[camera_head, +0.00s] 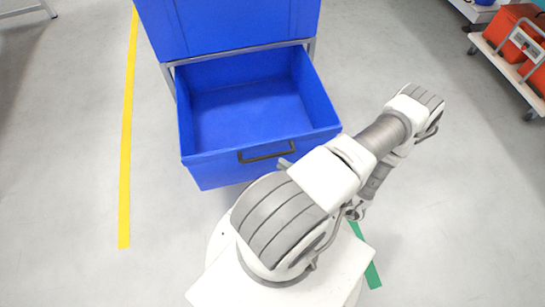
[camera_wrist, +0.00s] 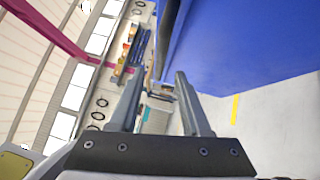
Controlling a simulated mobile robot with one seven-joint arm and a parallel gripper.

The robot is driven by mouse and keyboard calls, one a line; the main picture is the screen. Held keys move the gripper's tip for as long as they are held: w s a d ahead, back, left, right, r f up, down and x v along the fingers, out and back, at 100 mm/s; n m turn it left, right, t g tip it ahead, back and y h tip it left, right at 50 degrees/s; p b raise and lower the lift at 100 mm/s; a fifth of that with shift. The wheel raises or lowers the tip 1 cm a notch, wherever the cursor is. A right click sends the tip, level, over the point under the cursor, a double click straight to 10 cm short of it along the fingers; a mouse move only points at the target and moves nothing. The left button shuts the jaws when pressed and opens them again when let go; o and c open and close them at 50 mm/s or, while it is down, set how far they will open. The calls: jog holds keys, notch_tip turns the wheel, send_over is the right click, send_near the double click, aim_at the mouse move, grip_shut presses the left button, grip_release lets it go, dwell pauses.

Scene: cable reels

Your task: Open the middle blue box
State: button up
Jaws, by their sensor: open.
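A blue box (camera_head: 250,160) is pulled out like a drawer from a grey-framed rack in the head view. Its inside shows and looks empty. A dark handle (camera_head: 266,152) is on its front face. Another blue box (camera_head: 228,25) sits above it in the rack. Boxes lower down are hidden, so I cannot tell the level from this view alone. A large blue surface (camera_wrist: 245,45) lies beside the fingers on the right. In the head view my arm mostly hides the gripper.
A yellow floor line (camera_head: 126,130) runs left of the rack. A green floor strip (camera_head: 373,272) lies by my base. A cart with orange boxes (camera_head: 510,38) stands at the upper right. The floor right of my arm is clear.

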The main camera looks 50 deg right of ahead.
jog(key=v, duration=1.1)
